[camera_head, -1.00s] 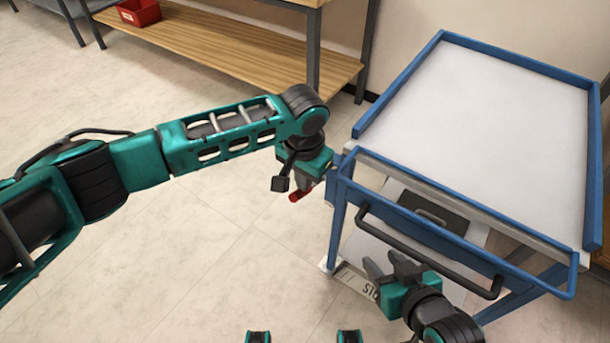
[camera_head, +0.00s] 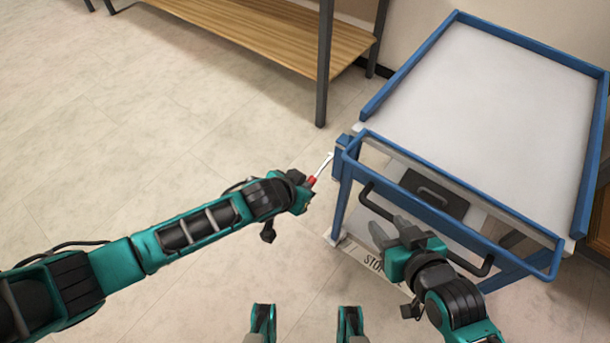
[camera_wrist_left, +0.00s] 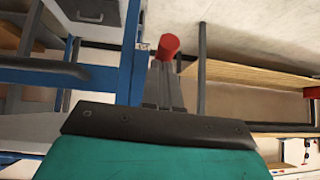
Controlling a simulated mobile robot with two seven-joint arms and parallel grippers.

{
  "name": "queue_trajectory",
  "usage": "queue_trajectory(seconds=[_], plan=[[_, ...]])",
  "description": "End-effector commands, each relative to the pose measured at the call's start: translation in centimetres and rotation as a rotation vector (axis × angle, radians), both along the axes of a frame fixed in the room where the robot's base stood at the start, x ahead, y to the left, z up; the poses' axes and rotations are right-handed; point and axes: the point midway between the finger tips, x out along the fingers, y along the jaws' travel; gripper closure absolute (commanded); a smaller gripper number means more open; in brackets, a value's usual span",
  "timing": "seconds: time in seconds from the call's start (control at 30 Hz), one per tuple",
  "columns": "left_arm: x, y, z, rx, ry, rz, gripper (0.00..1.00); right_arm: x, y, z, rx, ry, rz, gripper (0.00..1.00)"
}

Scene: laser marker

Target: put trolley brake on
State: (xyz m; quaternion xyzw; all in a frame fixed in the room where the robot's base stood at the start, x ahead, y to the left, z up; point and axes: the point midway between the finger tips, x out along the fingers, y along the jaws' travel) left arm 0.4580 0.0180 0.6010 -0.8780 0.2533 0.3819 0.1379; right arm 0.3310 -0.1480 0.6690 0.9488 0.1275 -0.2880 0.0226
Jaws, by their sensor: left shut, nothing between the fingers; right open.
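The blue trolley (camera_head: 455,215) stands at the right with a pale flat top. A lever with a red grip (camera_head: 312,181) and a pale shaft juts from its near left corner, grip end down and to the left. My left gripper (camera_head: 306,190) is shut and empty beside the red grip. In the left wrist view the closed fingers (camera_wrist_left: 165,75) point at the red grip (camera_wrist_left: 168,44), which shows just past the tips; I cannot tell whether they touch. My right gripper (camera_head: 392,228) is open at the trolley's dark push handle (camera_head: 385,208); whether its fingers straddle the bar is unclear.
A floor plate (camera_head: 350,255) with partly hidden lettering lies under the trolley's near end. A dark drawer or box (camera_head: 435,192) shows beneath the top. A wooden-shelved bench (camera_head: 265,38) stands behind. The floor left of the trolley is clear.

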Motion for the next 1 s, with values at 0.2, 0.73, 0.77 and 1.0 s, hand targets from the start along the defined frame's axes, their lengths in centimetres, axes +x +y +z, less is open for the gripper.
queue_trajectory(seconds=[0.2, 0.73, 0.77, 1.0], plan=[[-0.3, 0.1, -2.8, -0.09, -0.12, 0.002, 1.0, 0.0, 0.0, -3.5, 0.002, 0.003, -0.002, 0.56], [0.1, 0.0, -3.8, -0.172, -0.237, 0.0, 1.0, 0.0, 0.1, -5.7, 0.002, 0.007, 0.001, 0.56], [0.1, 0.0, -3.8, -0.172, -0.237, 0.0, 1.0, 0.0, 0.1, -5.7, 0.003, 0.006, 0.001, 0.56], [0.1, 0.0, -3.9, -0.171, -0.235, 0.001, 1.0, 0.0, 0.2, -5.5, 0.004, 0.004, 0.003, 0.56]])
